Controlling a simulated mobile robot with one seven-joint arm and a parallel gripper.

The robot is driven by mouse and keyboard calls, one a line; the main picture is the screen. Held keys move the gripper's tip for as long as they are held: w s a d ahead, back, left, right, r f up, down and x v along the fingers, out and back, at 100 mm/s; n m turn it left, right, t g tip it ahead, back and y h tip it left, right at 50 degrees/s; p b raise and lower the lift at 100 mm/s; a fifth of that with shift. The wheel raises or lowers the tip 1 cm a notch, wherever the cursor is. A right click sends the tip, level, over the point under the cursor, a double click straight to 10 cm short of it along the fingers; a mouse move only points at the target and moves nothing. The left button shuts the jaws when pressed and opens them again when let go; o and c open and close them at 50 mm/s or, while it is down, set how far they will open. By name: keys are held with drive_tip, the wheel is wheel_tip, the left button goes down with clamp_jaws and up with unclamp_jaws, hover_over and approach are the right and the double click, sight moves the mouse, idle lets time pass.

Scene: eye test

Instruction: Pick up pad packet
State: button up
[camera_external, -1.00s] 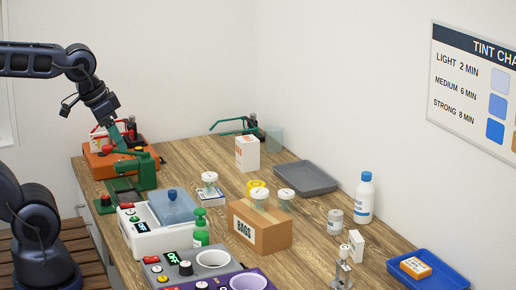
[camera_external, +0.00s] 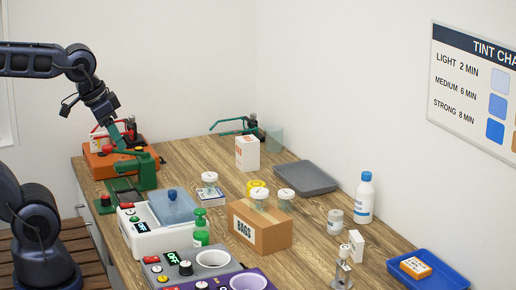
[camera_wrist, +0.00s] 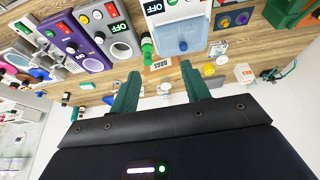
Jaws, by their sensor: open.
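No label reading "pad" is legible, so I cannot tell for sure which thing is the pad packet. A small orange packet with a white label (camera_external: 416,267) lies in a blue tray (camera_external: 455,281) at the front right. A flat white and blue packet (camera_external: 210,195) lies on the table with a white-lidded jar (camera_external: 209,180) at it; a similar flat piece shows in the wrist view (camera_wrist: 218,47).
A green press (camera_external: 145,170) and an orange case (camera_external: 100,163) stand just below my gripper. A white machine with a blue lid (camera_external: 150,240), a cardboard box marked BAGS (camera_external: 270,236) and a white bottle (camera_external: 364,204) fill the middle. A grey tray (camera_external: 305,178) lies empty by the wall.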

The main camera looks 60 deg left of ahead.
drive_tip(key=w+d+r+n+g, duration=0.1)
drive_tip(key=w+r+n, duration=0.1)
drive_tip(key=w, duration=0.5)
drive_tip(key=w+d+r+n, duration=0.2)
drive_tip(key=w, duration=0.6)
drive_tip(key=n+g+h, duration=0.2)
drive_tip(key=n+g, duration=0.2)
drive_tip(key=n, duration=0.7)
hover_over(361, 240)
drive_tip(key=a, duration=0.1)
drive_tip(key=f, duration=2.3)
drive_tip(key=shift+w+a+f, duration=0.15)
drive_tip(key=shift+w+f, duration=0.1)
drive_tip(key=shift+f, duration=0.05)
drive_tip(key=shift+w+f, duration=0.1)
drive_tip(key=shift+f, duration=0.35)
drive_tip(key=f, duration=0.3)
drive_tip(key=d+f, duration=0.1)
drive_tip(key=f, duration=0.6)
drive_tip(key=shift+s+d, duration=0.4)
clamp_jaws()
